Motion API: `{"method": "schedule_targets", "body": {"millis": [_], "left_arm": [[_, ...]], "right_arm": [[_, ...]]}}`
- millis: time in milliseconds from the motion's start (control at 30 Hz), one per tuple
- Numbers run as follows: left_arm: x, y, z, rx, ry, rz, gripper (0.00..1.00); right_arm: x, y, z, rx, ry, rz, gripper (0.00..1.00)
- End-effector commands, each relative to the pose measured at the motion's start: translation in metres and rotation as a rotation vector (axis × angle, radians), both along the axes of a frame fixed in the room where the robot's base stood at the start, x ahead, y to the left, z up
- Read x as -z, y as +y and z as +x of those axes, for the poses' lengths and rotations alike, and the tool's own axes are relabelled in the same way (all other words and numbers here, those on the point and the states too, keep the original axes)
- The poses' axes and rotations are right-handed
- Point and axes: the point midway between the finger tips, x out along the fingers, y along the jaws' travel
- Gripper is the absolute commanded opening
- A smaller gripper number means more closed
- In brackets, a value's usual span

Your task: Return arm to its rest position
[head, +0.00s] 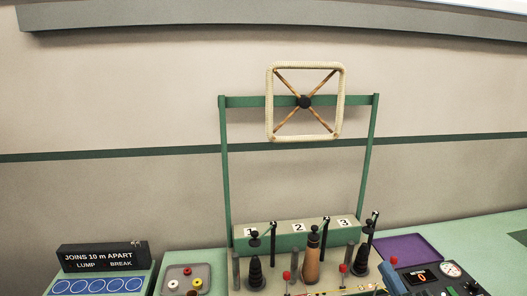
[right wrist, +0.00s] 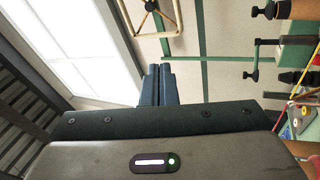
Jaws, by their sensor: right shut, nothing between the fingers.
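My right gripper (right wrist: 158,86) shows in the right wrist view. Its two dark blue fingers lie side by side, shut, with nothing between them. In that view the fingers point toward the pale wall, and nothing touches their tips. I cannot make out either gripper clearly in the head view. My left gripper is not in view.
A green frame (head: 223,170) carries a square rope-wrapped reel (head: 270,105). Below it stands a numbered block (head: 273,234) with several dark spindles and a wooden one (head: 312,262). A sign box (head: 103,257), grey tray (head: 168,283), purple mat (head: 408,248) and gauge panel (head: 437,285) flank it.

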Motion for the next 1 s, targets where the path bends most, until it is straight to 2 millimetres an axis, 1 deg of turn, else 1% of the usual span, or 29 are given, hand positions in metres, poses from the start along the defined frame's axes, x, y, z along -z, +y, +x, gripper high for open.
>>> {"method": "schedule_targets", "body": {"millis": [33, 100, 167, 200, 267, 300, 367, 400, 467, 500, 600, 633, 700, 800, 1000], "left_arm": [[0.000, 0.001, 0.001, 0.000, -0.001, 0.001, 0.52], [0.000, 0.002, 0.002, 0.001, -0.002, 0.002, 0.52], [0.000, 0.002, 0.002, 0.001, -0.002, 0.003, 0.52], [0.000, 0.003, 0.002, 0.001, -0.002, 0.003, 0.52], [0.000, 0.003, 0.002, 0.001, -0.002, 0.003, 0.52], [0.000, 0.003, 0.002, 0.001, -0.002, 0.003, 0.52], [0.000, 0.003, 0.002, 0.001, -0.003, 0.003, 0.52], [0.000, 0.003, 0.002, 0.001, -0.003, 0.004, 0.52], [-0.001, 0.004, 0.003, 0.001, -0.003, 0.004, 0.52], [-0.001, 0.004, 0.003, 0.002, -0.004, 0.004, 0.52], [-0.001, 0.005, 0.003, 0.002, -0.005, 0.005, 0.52], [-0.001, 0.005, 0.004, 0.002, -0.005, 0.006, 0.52], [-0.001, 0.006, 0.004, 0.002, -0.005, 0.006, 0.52], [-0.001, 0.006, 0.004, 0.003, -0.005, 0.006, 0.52], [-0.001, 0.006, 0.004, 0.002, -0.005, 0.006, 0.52]], "right_arm": [[0.006, -0.013, -0.007, 0.060, 0.036, 0.112, 0.00], [0.018, -0.034, -0.017, 0.153, 0.100, 0.271, 0.00], [0.034, -0.050, -0.026, 0.235, 0.170, 0.400, 0.00], [0.047, -0.059, -0.034, 0.288, 0.225, 0.483, 0.00], [0.070, -0.071, -0.047, 0.366, 0.319, 0.602, 0.00], [0.087, -0.076, -0.058, 0.418, 0.388, 0.675, 0.00], [0.115, -0.080, -0.076, 0.494, 0.503, 0.779, 0.00], [0.133, -0.080, -0.089, 0.541, 0.585, 0.843, 0.00], [0.159, -0.077, -0.111, 0.606, 0.709, 0.923, 0.00], [0.174, -0.074, -0.126, 0.644, 0.790, 0.966, 0.00], [0.203, -0.061, -0.159, 0.714, 0.966, 1.047, 0.00], [0.210, -0.057, -0.168, 0.731, 1.014, 1.066, 0.00], [0.223, -0.048, -0.188, 0.763, 1.117, 1.097, 0.00], [0.236, -0.034, -0.216, 0.801, 1.253, 1.129, 0.00], [0.252, -0.006, -0.267, 0.852, 1.506, 1.162, 0.00]]}}
